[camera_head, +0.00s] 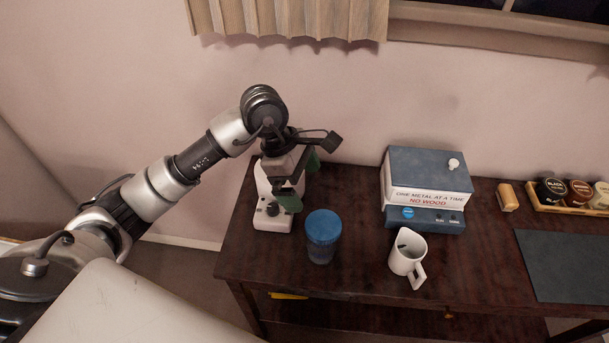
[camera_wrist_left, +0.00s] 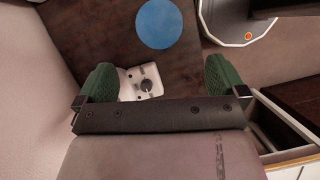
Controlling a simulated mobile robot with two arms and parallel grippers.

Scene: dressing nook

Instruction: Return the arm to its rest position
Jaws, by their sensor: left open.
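My left arm comes in from the left in the head view. In the left wrist view, the open fingers of the gripper (camera_wrist_left: 150,82) frame the device's knob (camera_wrist_left: 146,86) below. My right gripper is not in view.
A blue-lidded jar (camera_head: 322,228) stands right of the device. A rack of small jars (camera_head: 570,203) and a dark mat (camera_head: 570,265) are at the right end.

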